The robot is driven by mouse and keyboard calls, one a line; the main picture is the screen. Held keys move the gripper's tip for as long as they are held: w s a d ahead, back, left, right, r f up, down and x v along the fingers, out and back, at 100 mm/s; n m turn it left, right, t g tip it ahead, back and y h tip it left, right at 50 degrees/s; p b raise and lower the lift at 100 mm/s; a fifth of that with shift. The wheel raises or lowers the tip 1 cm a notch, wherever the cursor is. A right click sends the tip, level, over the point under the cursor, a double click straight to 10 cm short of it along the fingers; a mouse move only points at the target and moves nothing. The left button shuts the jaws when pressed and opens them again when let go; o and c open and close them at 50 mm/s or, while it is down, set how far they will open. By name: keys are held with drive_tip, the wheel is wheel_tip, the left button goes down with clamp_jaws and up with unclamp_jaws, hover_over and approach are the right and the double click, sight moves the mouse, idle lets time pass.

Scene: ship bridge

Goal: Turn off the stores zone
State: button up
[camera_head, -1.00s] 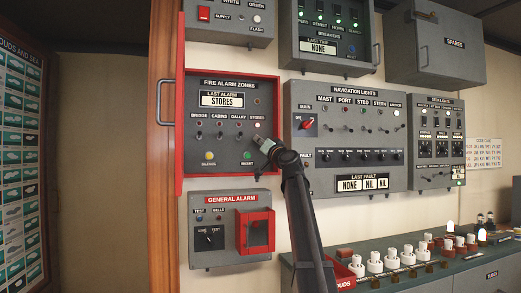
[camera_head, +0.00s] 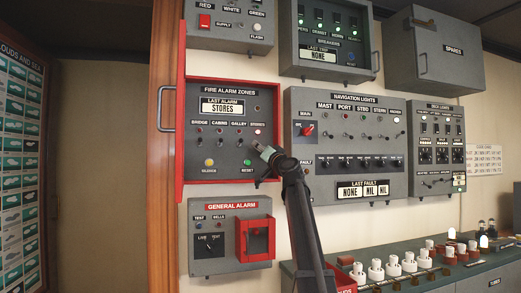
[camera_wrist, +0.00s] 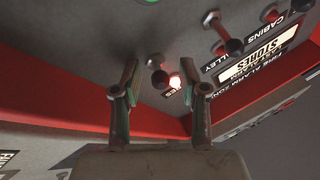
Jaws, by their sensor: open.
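The fire alarm zones panel (camera_head: 224,174) is a grey box in a red frame with a row of small lever switches. Its display (camera_head: 222,107) reads STORES. The stores lamp (camera_head: 257,131), at the right end of the row, is lit; it glows in the wrist view (camera_wrist: 174,82) too. My gripper (camera_head: 260,150) is at the panel's lower right, just under that lamp, and covers the stores switch there. In the wrist view my gripper's open fingers (camera_wrist: 168,80) stand either side of the stores switch's dark knob (camera_wrist: 160,79). I cannot tell whether either finger touches it.
The galley switch (camera_wrist: 213,19) and cabins switch (camera_wrist: 270,14) are close by. The green reset button (camera_head: 247,162) is just below left of my gripper. The general alarm box (camera_head: 212,265) is below, the navigation lights panel (camera_head: 300,180) to the right.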

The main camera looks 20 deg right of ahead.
drive_tip(key=a+v, duration=0.1)
drive_tip(key=v, duration=1)
drive_tip(key=shift+s+d, duration=0.4)
drive_tip(key=shift+d, duration=0.1)
drive_tip(key=shift+f, duration=0.1)
